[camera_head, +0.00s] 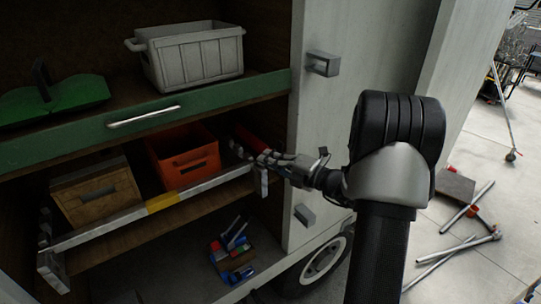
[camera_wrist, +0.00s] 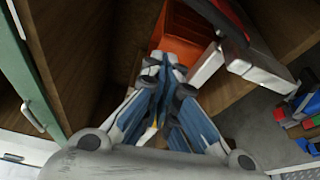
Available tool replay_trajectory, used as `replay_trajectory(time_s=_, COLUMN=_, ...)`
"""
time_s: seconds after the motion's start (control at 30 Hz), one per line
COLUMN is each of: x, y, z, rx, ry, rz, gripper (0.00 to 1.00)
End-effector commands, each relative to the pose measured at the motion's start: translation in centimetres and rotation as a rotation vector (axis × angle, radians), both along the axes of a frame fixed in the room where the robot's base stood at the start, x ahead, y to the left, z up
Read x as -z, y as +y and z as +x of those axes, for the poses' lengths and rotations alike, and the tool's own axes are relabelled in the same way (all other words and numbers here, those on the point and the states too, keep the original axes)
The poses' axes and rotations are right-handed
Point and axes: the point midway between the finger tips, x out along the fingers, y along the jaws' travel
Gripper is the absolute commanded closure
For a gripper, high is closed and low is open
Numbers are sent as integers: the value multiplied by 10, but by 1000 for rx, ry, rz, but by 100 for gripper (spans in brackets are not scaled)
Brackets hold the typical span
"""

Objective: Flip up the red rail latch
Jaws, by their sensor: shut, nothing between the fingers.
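The red latch (camera_head: 249,139) is at the right end of the grey rail (camera_head: 105,227), which runs across the front of the middle shelf. In the wrist view the red latch (camera_wrist: 229,17) shows at the upper right, beside the pale rail end (camera_wrist: 252,66). My gripper (camera_head: 266,158) is at the right end of the rail, close to the latch; contact cannot be told. In the wrist view my gripper (camera_wrist: 165,62) has its fingers together with nothing between them, left of the rail end. The fingers partly cover the latch area in the head view.
An orange bin (camera_head: 185,164) and a brown box (camera_head: 97,194) stand behind the rail. A green drawer front (camera_head: 60,146) with a grey crate (camera_head: 197,62) above it limits room overhead. The white door (camera_head: 335,110) is close on the right. Coloured items (camera_head: 232,253) lie below.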

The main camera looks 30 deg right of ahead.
Motion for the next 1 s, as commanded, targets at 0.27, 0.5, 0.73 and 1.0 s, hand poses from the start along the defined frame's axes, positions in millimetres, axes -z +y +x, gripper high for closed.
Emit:
replay_trajectory(time_s=0.27, x=9, y=-25, z=-60, rx=6, ry=3, rz=1, gripper=100)
replay_trajectory(time_s=0.5, x=10, y=-31, z=-81, rx=1, ry=3, rz=2, gripper=100)
replay_trajectory(time_s=0.73, x=10, y=-32, z=-83, rx=2, ry=4, rz=2, gripper=100)
replay_trajectory(time_s=1.0, x=10, y=-32, z=-83, rx=1, ry=4, rz=2, gripper=100)
